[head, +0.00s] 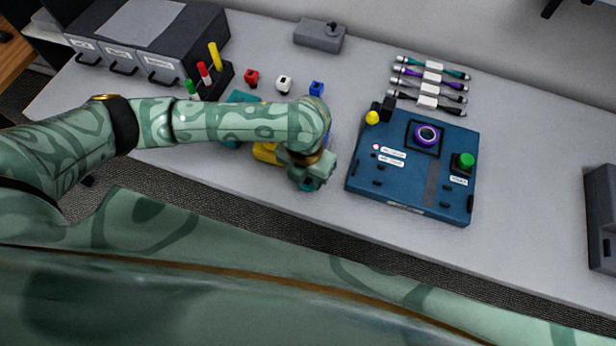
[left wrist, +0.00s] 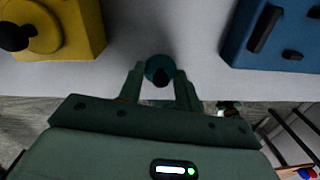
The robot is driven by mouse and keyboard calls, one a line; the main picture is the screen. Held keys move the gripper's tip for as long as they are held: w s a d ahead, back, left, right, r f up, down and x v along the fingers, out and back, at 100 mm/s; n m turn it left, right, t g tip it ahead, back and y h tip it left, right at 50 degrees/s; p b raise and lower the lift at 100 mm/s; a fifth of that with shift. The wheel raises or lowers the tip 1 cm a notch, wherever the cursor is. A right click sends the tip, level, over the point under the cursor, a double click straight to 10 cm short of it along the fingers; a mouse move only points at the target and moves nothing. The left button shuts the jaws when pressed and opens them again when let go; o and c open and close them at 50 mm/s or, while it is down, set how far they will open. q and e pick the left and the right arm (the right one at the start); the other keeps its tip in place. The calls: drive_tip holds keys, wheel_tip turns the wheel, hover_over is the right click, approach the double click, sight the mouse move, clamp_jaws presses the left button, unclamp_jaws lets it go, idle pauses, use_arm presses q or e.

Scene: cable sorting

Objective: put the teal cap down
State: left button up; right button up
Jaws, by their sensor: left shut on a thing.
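The teal cap (left wrist: 159,68) is a small round piece with a dark centre, seen in the left wrist view. My left gripper (left wrist: 160,80) has its two fingers closed on either side of the cap, over the front part of the grey table. In the head view my left gripper (head: 308,184) is near the table's front edge, left of the blue box; the cap is mostly hidden there by the hand. I cannot tell whether the cap touches the table. My right gripper is in neither view.
A blue box (head: 360,182) with a purple ring and green button stands to the right. A yellow block (left wrist: 85,35) is close to the left of the hand. Red, white and blue small pieces, several cables (head: 430,84) and grey drawers (head: 150,30) are farther back.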

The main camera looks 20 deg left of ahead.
use_arm(q)
drive_tip(key=shift+f, duration=0.75)
drive_tip(key=shift+r, duration=0.15)
drive_tip(key=o, duration=1)
drive_tip(key=shift+c, duration=0.2)
wheel_tip(320, 180, up, 12)
drive_tip(key=p, duration=0.4)
drive_tip(key=shift+a, duration=0.3)
